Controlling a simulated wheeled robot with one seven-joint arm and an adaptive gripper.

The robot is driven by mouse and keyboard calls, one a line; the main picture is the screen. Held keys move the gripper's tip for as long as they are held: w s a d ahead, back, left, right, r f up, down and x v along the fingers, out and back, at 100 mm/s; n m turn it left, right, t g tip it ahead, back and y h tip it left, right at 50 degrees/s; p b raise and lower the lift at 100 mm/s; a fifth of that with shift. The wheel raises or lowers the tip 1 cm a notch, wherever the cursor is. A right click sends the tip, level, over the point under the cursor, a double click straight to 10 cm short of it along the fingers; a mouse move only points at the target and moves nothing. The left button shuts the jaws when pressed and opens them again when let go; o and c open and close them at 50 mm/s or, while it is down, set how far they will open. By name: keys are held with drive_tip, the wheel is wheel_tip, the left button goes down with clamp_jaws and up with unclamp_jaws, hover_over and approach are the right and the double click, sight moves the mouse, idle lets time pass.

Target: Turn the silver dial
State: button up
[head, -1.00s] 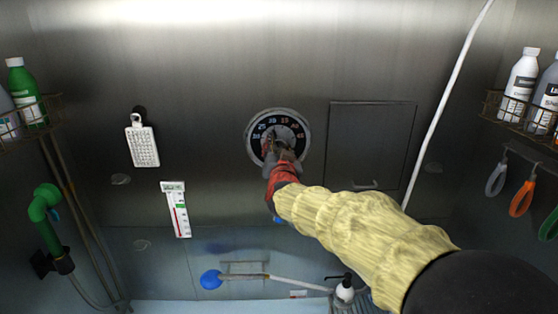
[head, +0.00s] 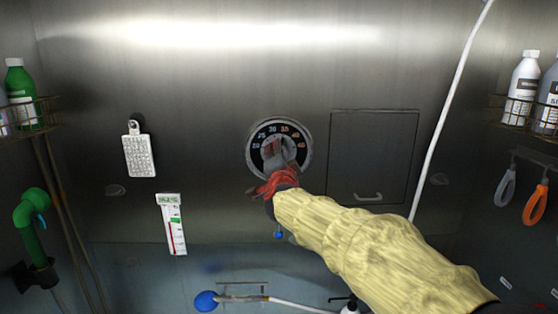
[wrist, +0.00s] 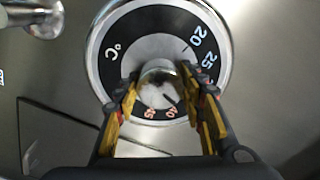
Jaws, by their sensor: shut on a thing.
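The silver dial (wrist: 159,78) is a round knob on a black ring scale (head: 261,134) marked with temperature numbers and a C sign, set in the steel wall. My gripper (wrist: 158,90) is shut on the dial's knob, with one finger on each side of it in the wrist view. In the head view my red and black gripper (head: 279,160) covers the lower part of the scale and part of the knob. Numbers 20 and 25 show at the right of the scale in the wrist view, and 40 and 45 at the bottom.
A steel hatch with a handle (head: 374,155) is right of the dial. A white perforated block (head: 139,155) and a thermometer (head: 172,225) hang at left. Bottle racks (head: 25,118) line both sides. A white hose (head: 452,105) hangs at right.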

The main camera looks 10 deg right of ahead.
drive_tip(key=shift+r, duration=0.15)
drive_tip(key=o, duration=1.2)
drive_tip(key=s+a, duration=0.2)
drive_tip(key=s, duration=0.9)
drive_tip(key=shift+s+a+f, duration=0.15)
drive_tip(key=shift+s+f, duration=0.15)
drive_tip(key=shift+s, duration=0.05)
